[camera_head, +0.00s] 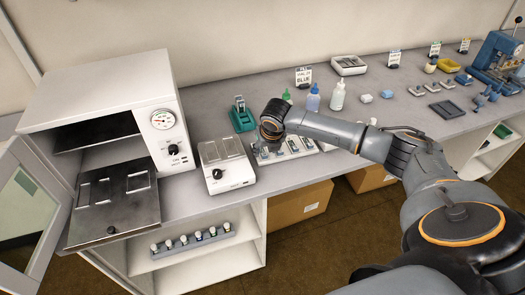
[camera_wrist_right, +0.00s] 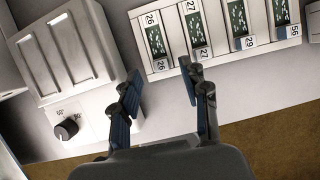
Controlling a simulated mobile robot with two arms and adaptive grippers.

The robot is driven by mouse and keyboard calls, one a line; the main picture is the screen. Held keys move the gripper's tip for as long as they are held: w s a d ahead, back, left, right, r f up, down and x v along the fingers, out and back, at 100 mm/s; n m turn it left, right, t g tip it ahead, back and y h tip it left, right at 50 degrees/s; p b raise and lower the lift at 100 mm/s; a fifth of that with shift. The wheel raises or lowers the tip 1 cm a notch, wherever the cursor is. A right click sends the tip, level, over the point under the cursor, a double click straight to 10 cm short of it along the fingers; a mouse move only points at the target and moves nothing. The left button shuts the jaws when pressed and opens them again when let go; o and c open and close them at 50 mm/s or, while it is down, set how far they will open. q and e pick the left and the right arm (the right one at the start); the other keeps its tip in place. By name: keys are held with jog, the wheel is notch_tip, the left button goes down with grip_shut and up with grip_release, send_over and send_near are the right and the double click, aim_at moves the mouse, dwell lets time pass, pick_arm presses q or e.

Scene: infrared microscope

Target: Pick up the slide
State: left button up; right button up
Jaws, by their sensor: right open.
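Several slides stand side by side in a white rack (camera_head: 308,146), with green speckled faces and number labels at their ends. In the right wrist view I see a slide marked 26 (camera_wrist_right: 156,40), one marked 27 (camera_wrist_right: 195,26) and one marked 29 (camera_wrist_right: 237,18). A further slide (camera_wrist_right: 281,12) at the right is marked 56 and partly cut off. My right gripper (camera_wrist_right: 160,74) is open and empty, its blue fingertips apart near the lower edge of the rack. In the head view the gripper (camera_head: 268,146) hangs over the rack's left part and hides some of it. My left gripper is not in view.
A white heater with a knob (camera_head: 226,165) stands just left of the rack. Further left is an oven with an open door and a pulled-out dark tray (camera_head: 118,215). A green holder (camera_head: 242,118) and bottles (camera_head: 312,101) stand behind. The bench edge lies in front.

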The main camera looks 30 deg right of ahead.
aim_at(265, 154)
jog(key=shift+x, duration=1.6)
jog(key=c, duration=0.9)
jog(key=shift+c, duration=0.2)
